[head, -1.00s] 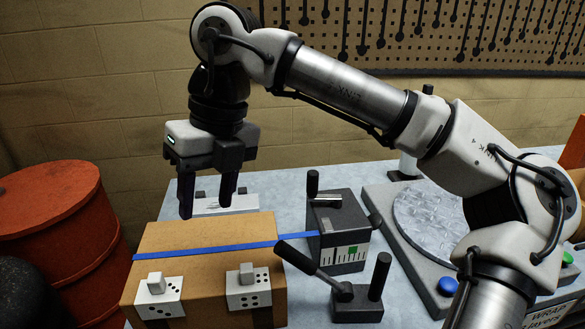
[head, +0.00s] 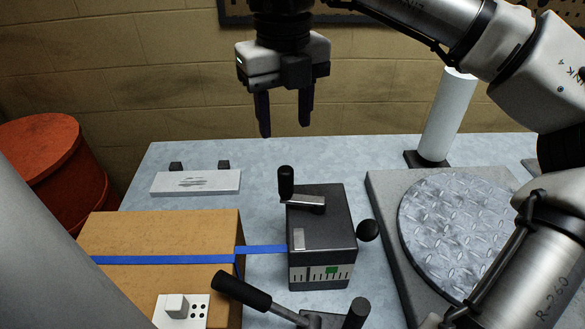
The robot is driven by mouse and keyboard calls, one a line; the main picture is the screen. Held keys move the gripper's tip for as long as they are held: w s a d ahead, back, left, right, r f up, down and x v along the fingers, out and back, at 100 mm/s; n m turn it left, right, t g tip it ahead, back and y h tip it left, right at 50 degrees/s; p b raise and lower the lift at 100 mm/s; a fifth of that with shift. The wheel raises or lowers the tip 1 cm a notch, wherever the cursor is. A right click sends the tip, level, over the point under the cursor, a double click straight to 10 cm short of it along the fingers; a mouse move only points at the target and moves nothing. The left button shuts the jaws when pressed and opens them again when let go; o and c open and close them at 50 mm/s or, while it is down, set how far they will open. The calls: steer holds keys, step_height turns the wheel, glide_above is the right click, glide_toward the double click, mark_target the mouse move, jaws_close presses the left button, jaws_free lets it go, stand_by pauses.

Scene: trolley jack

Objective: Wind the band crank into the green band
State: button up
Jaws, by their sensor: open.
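The band crank (head: 304,202) is a dark arm with an upright black knob (head: 286,180) on top of a dark tensioner box (head: 332,218). A blue strap (head: 265,249) runs from the box leftward over a brown carton (head: 165,232). My gripper (head: 284,118) is open and empty, pointing down. In the picture it appears above the crank knob, apart from it.
A black ball knob (head: 368,230) sticks out from the box's right side. A black-handled lever (head: 245,292) stands in front. A round metal turntable (head: 455,235) is at right, a white roll (head: 447,115) behind it. A white plate (head: 195,183) lies back left. A red drum (head: 50,165) is at far left.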

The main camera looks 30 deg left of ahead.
mark_target(285, 168)
step_height(285, 168, down, 13)
steer(key=shift+s+r+p, duration=0.1)
steer(key=shift+r+p, duration=0.05)
steer(key=shift+p, duration=0.65)
steer(key=shift+c, duration=0.4)
jaws_close()
